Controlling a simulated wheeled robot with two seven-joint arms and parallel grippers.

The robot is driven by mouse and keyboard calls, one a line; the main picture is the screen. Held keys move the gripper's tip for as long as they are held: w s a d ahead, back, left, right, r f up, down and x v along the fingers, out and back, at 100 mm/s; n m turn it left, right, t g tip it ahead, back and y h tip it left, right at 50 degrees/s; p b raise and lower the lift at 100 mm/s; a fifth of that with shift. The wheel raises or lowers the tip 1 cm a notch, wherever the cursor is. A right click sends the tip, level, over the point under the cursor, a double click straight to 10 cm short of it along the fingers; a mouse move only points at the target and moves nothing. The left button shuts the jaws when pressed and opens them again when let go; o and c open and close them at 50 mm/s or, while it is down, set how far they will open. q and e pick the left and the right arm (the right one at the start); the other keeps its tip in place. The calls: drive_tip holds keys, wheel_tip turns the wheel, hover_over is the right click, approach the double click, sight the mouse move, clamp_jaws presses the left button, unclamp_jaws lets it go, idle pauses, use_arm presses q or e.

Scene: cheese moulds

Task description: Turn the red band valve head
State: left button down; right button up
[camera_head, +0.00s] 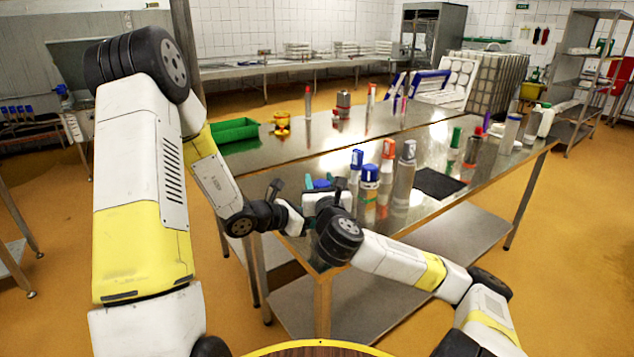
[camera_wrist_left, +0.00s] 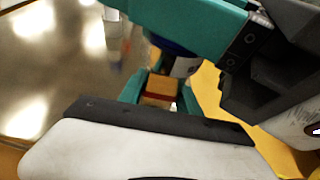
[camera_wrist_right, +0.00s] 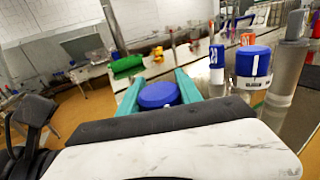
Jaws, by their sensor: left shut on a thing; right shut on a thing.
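A valve with a blue head (camera_head: 321,184) is held between my two grippers at the table's near left edge. In the right wrist view, the blue head (camera_wrist_right: 158,95) lies between the teal fingers of my right gripper (camera_wrist_right: 160,92), which is shut on it. In the left wrist view, a tan body with a red band (camera_wrist_left: 157,97) lies between the teal fingers of my left gripper (camera_wrist_left: 163,94), which is shut on it below the head. In the head view, my left gripper (camera_head: 288,208) and right gripper (camera_head: 326,205) meet closely and hide most of the valve.
On the steel table (camera_head: 330,150), a blue-capped bottle (camera_head: 369,192) and several other bottles stand just right of my grippers. A black mat (camera_head: 438,184) lies farther right. A green tray (camera_head: 232,130) and a yellow item (camera_head: 282,123) are at the back left.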

drive_tip(key=shift+d+f+m+h, duration=0.1)
drive_tip(key=shift+d+m+h, duration=0.1)
drive_tip(key=shift+m+h, duration=0.95)
drive_tip(key=shift+d+n+h, duration=0.1)
drive_tip(key=shift+n+h, duration=0.15)
drive_tip(key=o, duration=1.4)
drive_tip(key=shift+c, duration=0.2)
drive_tip(key=shift+r, duration=0.2)
wheel_tip(320, 180, up, 10)
drive_tip(key=shift+f, duration=0.15)
